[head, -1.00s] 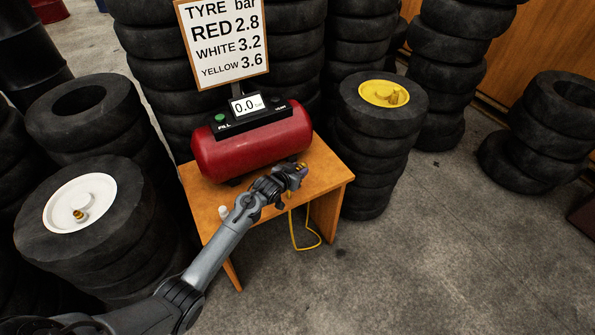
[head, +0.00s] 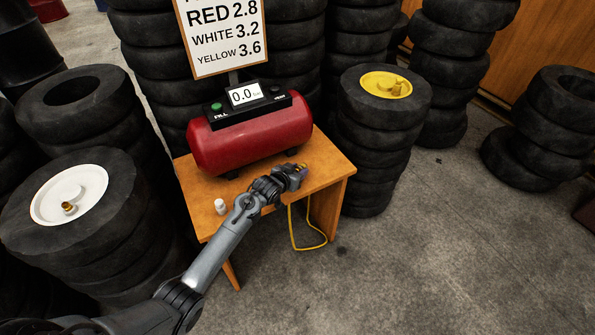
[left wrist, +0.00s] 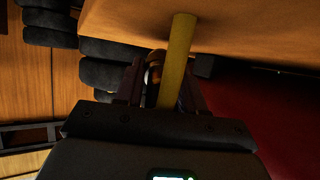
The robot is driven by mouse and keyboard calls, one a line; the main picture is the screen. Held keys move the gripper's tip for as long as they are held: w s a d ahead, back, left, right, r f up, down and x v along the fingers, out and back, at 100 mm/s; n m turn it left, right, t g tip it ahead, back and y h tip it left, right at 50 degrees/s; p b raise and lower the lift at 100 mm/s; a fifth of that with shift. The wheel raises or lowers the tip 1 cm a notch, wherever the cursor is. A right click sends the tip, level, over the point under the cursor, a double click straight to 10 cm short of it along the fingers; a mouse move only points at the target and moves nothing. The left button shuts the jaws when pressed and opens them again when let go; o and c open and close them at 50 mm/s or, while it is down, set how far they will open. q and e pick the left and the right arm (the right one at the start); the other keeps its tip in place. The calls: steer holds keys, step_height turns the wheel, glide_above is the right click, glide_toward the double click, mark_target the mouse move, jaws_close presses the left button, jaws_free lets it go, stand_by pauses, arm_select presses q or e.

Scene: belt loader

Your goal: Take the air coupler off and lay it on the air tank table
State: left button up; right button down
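My left gripper (head: 296,172) is over the front right part of the wooden air tank table (head: 203,205). It is closed around the brass-coloured air coupler (left wrist: 154,66), which shows only partly between the fingers in the left wrist view. The yellow hose (left wrist: 179,50) passes between the fingers there. In the head view the hose (head: 297,243) hangs in a loop below the table's front edge. I cannot tell whether the coupler touches the table top. The red air tank (head: 255,145) stands behind the gripper, its display reading 0.0. My right gripper is not in view.
A small white cap (head: 220,206) stands on the table's front left. A tyre with a white rim (head: 95,190) and brass valve tops the left stack. A tyre with a yellow rim (head: 378,84) tops the right stack. A pressure sign (head: 222,35) rises behind the tank.

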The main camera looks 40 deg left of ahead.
arm_select(q)
steer(key=o, duration=0.5)
steer(key=shift+s+r, duration=0.15)
steer(key=shift+s, duration=0.1)
steer(key=p+v, duration=0.5)
steer(key=v, duration=0.3)
steer(key=shift+s+r, duration=0.15)
steer(key=shift+s, duration=0.2)
steer(key=shift+v, duration=0.75)
